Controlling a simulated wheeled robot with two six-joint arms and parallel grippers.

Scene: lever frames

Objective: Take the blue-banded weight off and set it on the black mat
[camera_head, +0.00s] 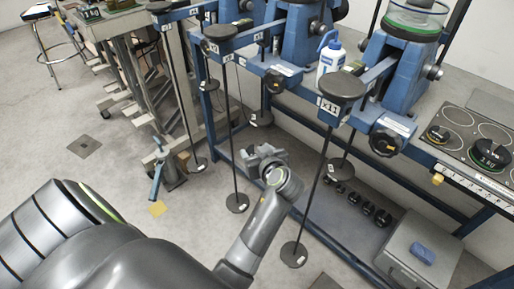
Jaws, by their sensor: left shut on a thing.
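My left gripper (262,156) is in the middle of the view, between two thin hanging rods. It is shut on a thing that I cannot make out. No weight with a clear blue band shows. The black mat (455,151) with pale ring outlines lies on the bench at the right. A black 2 kg weight (491,154) and a smaller dark weight with a yellow mark (437,133) sit on it. My right gripper is not in view.
Blue lever frames (397,70) line the back, with dark round pans (342,85) and rods ending in low discs (293,254). A white bottle (331,62) stands among them. Several small black weights (367,208) and a grey box (420,255) are low at the right.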

